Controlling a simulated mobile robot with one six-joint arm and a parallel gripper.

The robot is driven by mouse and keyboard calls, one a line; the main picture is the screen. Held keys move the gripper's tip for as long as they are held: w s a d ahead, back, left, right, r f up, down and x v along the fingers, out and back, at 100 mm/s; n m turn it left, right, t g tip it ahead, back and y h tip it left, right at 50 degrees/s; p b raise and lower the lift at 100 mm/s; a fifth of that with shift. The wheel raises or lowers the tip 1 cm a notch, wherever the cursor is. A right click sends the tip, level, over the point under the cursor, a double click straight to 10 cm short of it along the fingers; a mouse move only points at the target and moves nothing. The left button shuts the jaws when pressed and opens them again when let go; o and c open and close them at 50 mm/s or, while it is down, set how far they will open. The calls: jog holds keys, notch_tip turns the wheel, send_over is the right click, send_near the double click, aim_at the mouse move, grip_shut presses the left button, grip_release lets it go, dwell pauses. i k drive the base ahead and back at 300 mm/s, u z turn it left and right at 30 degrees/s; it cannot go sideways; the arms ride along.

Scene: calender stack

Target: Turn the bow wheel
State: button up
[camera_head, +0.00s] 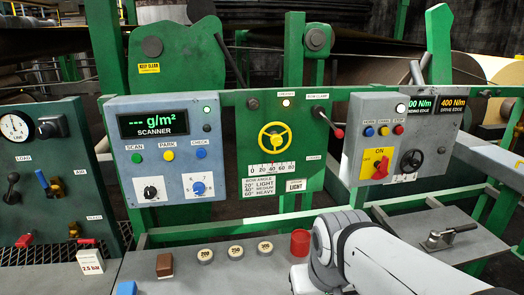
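The bow wheel is a yellow handwheel (275,137) with three spokes on a green upright panel (311,150) in the middle of the head view. Below it is a white scale (272,168) marked 0 to 80, with a thin red pointer near 40. Nothing touches the wheel. My white arm (400,255) crosses the lower right, well below the wheel. My gripper is not in view.
A grey scanner box (168,184) stands left of the wheel. A grey box with a red switch (381,170) and a black knob (411,161) stands right. A red-tipped lever (338,132) is close by. A red cylinder (300,242) and several round weights (235,252) sit on the bench.

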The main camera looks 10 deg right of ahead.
aim_at(276, 140)
jog(key=z, duration=1.05)
jog(key=i, duration=0.4)
jog(key=u, duration=0.1)
